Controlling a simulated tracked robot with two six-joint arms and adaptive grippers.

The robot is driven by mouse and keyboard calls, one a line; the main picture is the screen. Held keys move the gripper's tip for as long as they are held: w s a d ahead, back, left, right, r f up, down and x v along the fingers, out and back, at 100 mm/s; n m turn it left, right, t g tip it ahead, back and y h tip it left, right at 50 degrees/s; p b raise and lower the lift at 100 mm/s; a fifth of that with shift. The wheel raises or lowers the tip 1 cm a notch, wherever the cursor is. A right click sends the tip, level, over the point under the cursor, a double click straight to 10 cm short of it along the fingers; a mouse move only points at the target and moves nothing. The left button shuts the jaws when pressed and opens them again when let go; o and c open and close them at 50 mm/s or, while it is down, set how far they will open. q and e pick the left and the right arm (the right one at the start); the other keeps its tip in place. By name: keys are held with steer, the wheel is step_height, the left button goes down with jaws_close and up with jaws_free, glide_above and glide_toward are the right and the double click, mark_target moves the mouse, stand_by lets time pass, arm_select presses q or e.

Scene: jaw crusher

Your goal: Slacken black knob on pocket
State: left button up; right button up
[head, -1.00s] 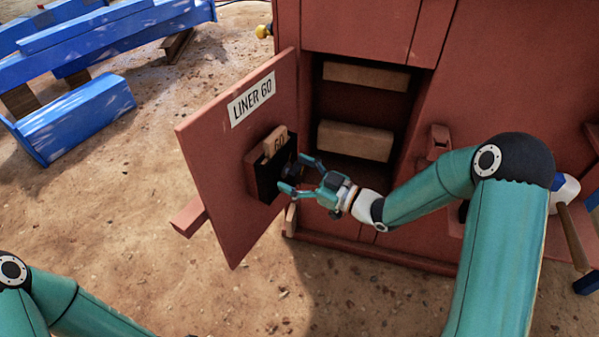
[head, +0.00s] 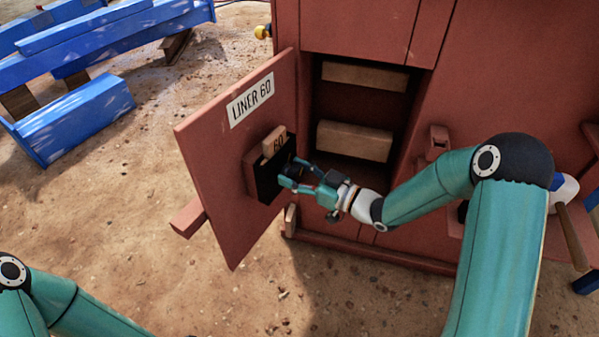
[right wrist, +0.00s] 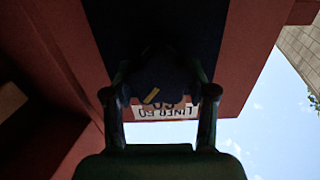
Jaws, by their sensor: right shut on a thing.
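The open red door (head: 225,130) bears a "LINER 60" label (head: 251,99) and a pocket with a black front (head: 267,184). A wooden piece marked 60 (head: 275,141) sticks out of the pocket's top. My right gripper (head: 291,172) is at the pocket's front, shut on the black knob. In the right wrist view the dark knob (right wrist: 160,82), with a small yellow mark, sits between my two fingers. In the head view the fingers mostly hide the knob. Only part of my left arm shows at lower left; its gripper is out of view.
Behind the door is an open red cabinet with two wooden blocks (head: 365,76) (head: 355,141) inside. A red bar (head: 188,216) juts out below the door's left side. Blue beams (head: 75,118) lie at upper left. The sandy ground left of the door is clear.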

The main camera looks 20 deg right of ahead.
steer(key=shift+a, duration=0.1)
steer(key=o, duration=1.2)
steer(key=v, duration=1.2)
